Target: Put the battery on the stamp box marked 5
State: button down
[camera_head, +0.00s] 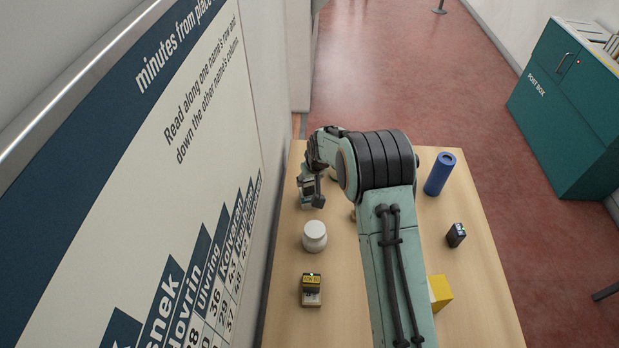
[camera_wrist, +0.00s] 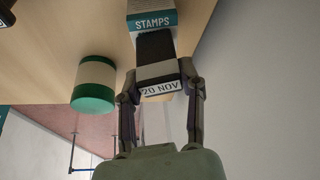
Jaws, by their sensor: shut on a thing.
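My gripper (camera_wrist: 160,84) is shut on a black block (camera_wrist: 155,47) with a pale end labelled "20 NOV". I cannot tell for sure that this block is the battery. A teal and white box reading "STAMPS" (camera_wrist: 152,20) shows just beyond the block in the wrist view; I cannot tell if they touch, and no 5 is visible. In the head view my gripper (camera_head: 312,196) is at the table's far left, small and partly hidden by the wrist. A small dark block (camera_head: 457,235) with a pale marking stands at the table's right, possibly a battery.
A white jar (camera_head: 315,236) and a yellow-banded small item (camera_head: 311,284) stand at the left. A blue cylinder (camera_head: 440,173) and a yellow box (camera_head: 439,292) are at the right. The wrist view shows a green-and-white jar (camera_wrist: 95,80). A wall board (camera_head: 170,190) borders the left.

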jog(key=c, duration=0.6)
grip_release()
jog(key=shift+f, duration=0.1)
jog(key=shift+c, duration=0.2)
jog(key=s+d+r, duration=0.3)
jog(key=s+r, duration=0.2)
jog(key=r, duration=0.3)
jog(key=s+d+r, duration=0.2)
jog(key=s+r, duration=0.4)
jog(key=r, duration=0.2)
jog(key=s+d+m+g, duration=0.1)
jog(key=s+d, duration=0.1)
jog(key=s, duration=0.7)
jog(key=s+d+r+m+g, duration=0.1)
jog(key=s+d+g, duration=0.1)
jog(key=s, duration=0.7)
jog(key=s+d+m+g+h, duration=0.1)
jog(key=s+d, duration=0.2)
jog(key=s, duration=0.6)
jog(key=shift+s+r, duration=0.2)
jog(key=shift+r, duration=0.2)
